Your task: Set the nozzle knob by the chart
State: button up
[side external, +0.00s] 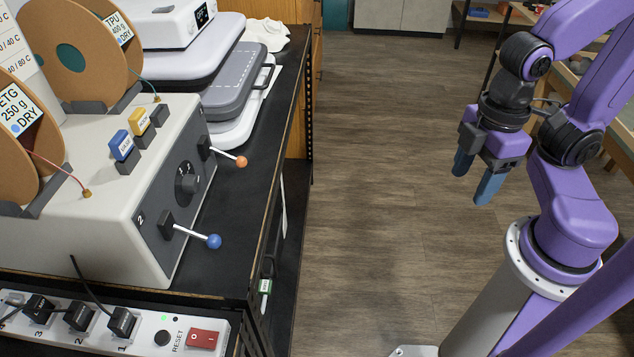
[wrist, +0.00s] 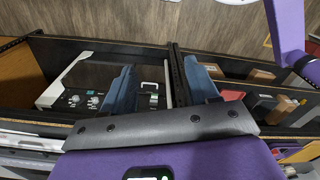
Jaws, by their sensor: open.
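The knob (side external: 187,184) is black and round, on the dark front panel of a pale machine (side external: 120,205) at the left of the side view. Its small marks are too small to read surely. A white chart (side external: 12,48) with temperature lines stands at the upper left edge, partly cut off and partly behind a spool. My gripper (side external: 475,179) is open and empty, over the floor far to the right of the machine. In the wrist view its blue fingers (wrist: 160,88) stand apart with nothing held between them. The knob does not show there.
Levers with an orange ball (side external: 242,161) and a blue ball (side external: 214,241) stick out beside the knob. Spools labelled PETG (side external: 22,130) and TPU (side external: 85,45) sit on top. A power strip (side external: 140,326) with a red switch lies in front. Open floor separates bench and arm.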

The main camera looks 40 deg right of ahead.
notch_tip(320, 180, up, 5)
jog(key=w+a+f+n+t+y, duration=0.1)
jog(key=w+a+f+t+y, duration=0.2)
jog(key=w, duration=0.5)
jog(key=w+a+f+n+t+y, duration=0.1)
jog(key=w+a+t+y, duration=0.1)
jog(key=w+a, duration=0.5)
jog(key=w+d+r+n+t, duration=0.1)
jog(key=w+d+r+t, duration=0.2)
jog(key=w, duration=0.5)
jog(key=w+d+t, duration=0.4)
jog(key=w+t, duration=0.2)
jog(key=w, duration=0.1)
notch_tip(320, 180, down, 35)
jog(key=r+x, duration=0.1)
jog(key=x, duration=1.7)
jog(key=shift+w, duration=0.1)
